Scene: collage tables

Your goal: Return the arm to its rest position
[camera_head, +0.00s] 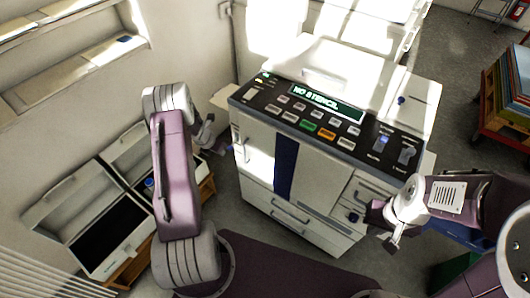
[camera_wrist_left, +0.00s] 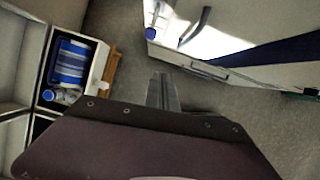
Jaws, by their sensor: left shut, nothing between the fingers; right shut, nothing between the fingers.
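My left arm reaches up from the bottom of the head view, bent at a pale joint. My left gripper (camera_head: 211,142) is partly hidden beside that arm, just left of the white copier-like machine (camera_head: 258,160). In the left wrist view its narrow grey fingers (camera_wrist_left: 163,92) are together with nothing between them, over bare floor. My right gripper (camera_head: 393,243) is at the machine's lower right, in front of its side, and looks closed and empty. Whether it touches the machine cannot be told.
The machine's panel (camera_head: 318,104) reads "NO STENCIL". Open white cases (camera_head: 118,262) stand on a wooden support at the left; one holds a blue-and-white item (camera_wrist_left: 70,62). A rack of coloured boards (camera_head: 510,95) is at the far right. Grey floor (camera_head: 235,215) shows between cases and machine.

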